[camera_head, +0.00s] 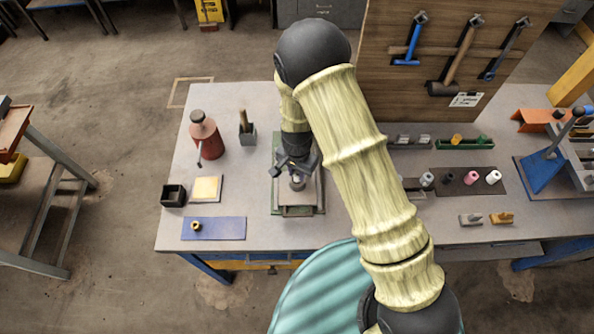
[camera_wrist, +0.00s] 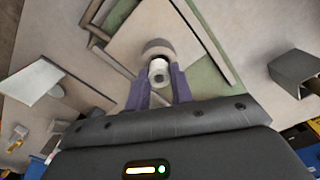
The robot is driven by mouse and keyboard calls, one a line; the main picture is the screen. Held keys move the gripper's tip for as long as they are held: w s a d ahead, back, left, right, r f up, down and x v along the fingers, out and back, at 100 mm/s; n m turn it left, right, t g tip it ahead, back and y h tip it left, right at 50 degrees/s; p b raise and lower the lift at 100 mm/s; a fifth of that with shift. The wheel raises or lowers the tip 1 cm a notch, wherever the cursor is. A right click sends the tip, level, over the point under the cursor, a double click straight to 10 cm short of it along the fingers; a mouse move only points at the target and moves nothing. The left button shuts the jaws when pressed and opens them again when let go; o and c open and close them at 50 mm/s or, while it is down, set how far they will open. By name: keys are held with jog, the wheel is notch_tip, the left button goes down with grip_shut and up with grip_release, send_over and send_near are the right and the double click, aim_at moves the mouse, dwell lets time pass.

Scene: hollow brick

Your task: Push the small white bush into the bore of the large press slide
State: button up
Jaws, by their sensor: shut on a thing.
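My gripper (camera_head: 296,170) is over the green-framed fixture (camera_head: 277,207) on the bench. In the wrist view my gripper's two fingers (camera_wrist: 160,88) are shut on a small white bush (camera_wrist: 158,66), whose end hole faces the camera. A grey-brown round part (camera_wrist: 157,46), which looks like the press slide, sits directly beyond the bush on a pale plate (camera_wrist: 135,35). The bush overlaps its near edge in the picture. I cannot tell whether the bush touches it or is inside its bore. In the head view my gripper largely hides the bush.
A red can (camera_head: 206,138), a black box (camera_head: 173,195) and a blue mat (camera_head: 229,228) with a brass ring lie left. A dark mat (camera_head: 468,187) with several small cylinders and a blue press (camera_head: 541,172) stand right. Bench space right of the fixture lies partly behind my arm.

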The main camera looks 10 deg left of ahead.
jog(key=shift+f+b, duration=0.6)
jog(key=shift+f, duration=0.3)
jog(key=o, duration=1)
jog(key=shift+d, duration=0.1)
jog(key=shift+w+r, duration=0.1)
jog(key=shift+r, duration=0.5)
notch_tip(320, 180, up, 16)
jog(key=b, duration=0.3)
jog(key=shift+r, duration=0.2)
